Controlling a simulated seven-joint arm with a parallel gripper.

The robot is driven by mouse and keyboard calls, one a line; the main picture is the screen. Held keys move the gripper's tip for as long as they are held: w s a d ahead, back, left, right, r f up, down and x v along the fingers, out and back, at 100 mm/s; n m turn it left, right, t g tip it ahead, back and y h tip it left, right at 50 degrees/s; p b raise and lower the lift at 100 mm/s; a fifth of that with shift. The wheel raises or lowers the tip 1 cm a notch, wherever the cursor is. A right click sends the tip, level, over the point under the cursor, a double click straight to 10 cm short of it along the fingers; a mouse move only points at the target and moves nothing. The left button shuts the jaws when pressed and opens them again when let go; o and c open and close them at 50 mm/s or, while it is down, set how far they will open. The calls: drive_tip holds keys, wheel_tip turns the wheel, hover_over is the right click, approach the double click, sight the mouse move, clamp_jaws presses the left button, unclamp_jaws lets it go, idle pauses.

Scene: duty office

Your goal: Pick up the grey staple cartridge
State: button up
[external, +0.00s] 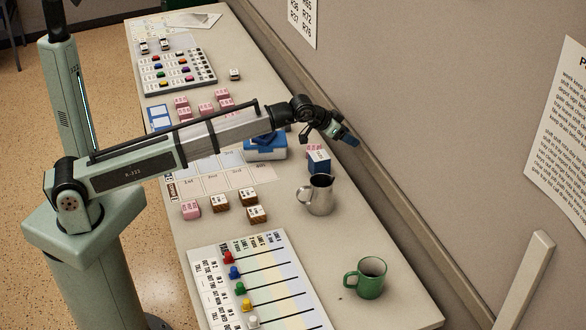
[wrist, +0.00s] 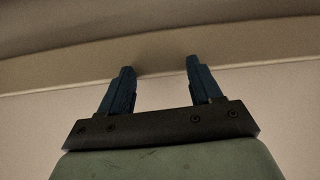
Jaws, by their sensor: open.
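I cannot make out a grey staple cartridge in either view; it may be hidden or too small to tell. My gripper (external: 346,136) is raised over the far right side of the long table, near the wall. In the wrist view its two dark blue fingers (wrist: 159,66) stand wide apart with nothing between them. That view shows only a plain wall and a pale ledge beyond the fingers. A blue and white box-like object (external: 265,149) sits on the table below my forearm, partly covered by it.
A blue and white box (external: 319,162) and a metal jug (external: 319,195) stand below my gripper. A green mug (external: 366,278) is at the near right. Several labelled blocks, a board with coloured pegs (external: 210,268) and a grey tray (external: 178,84) occupy the table. The wall borders the right side.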

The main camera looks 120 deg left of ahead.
drive_tip(key=s+a+g+h, duration=0.2)
drive_tip(key=s+a, duration=0.4)
drive_tip(key=s, duration=0.4)
drive_tip(key=s+a+f+n+g+h, duration=0.1)
drive_tip(key=s+a+g+h, duration=0.2)
drive_tip(key=s+a, duration=0.5)
drive_tip(key=s+a+g+h, duration=0.2)
drive_tip(key=s+a, duration=0.2)
drive_tip(key=s, duration=0.8)
wheel_tip(320, 180, down, 13)
drive_tip(key=shift+a+f, duration=0.1)
drive_tip(key=shift+f, duration=0.05)
drive_tip(key=c, duration=1)
